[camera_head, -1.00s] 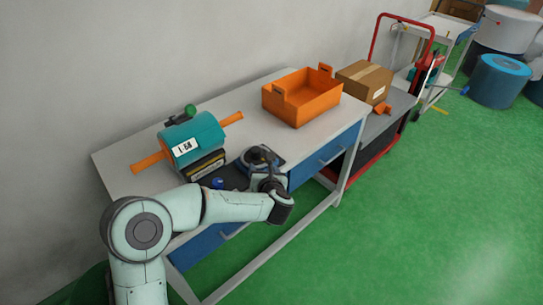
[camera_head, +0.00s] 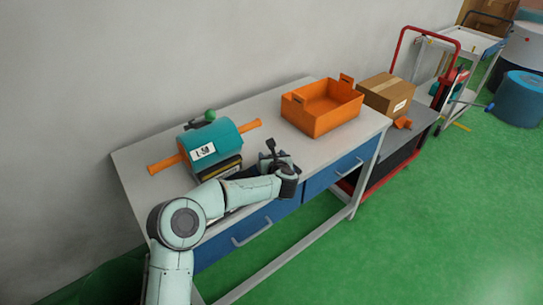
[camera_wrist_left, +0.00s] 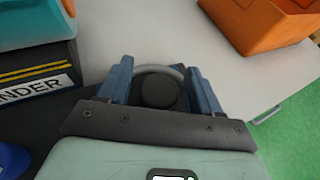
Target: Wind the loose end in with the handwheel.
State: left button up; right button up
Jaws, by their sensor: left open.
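The winder is a teal drum housing (camera_head: 212,147) labelled L-50 on a dark base, at the left of the bench; its base shows "...NDER" in the left wrist view (camera_wrist_left: 35,88). An orange strap (camera_head: 163,165) sticks out at both sides and a green knob (camera_head: 210,115) is on top. My left gripper (camera_head: 273,155) is open, right of the winder. In the left wrist view its blue-grey fingers (camera_wrist_left: 160,80) stand either side of a dark round piece (camera_wrist_left: 160,92) with a grey rim, seemingly the handwheel. Contact cannot be told. My right gripper is out of view.
An orange crate (camera_head: 322,108) stands behind and right of my gripper on the bench (camera_head: 270,112). A blue button (camera_wrist_left: 12,162) is beside the winder. Green floor lies in front.

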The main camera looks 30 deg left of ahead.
pick_arm(q)
jog(key=shift+w+a+f, duration=0.15)
jog(key=shift+w+a, duration=0.05)
jog(key=shift+a, duration=0.05)
jog(key=c, duration=1)
jog(key=shift+o, duration=0.2)
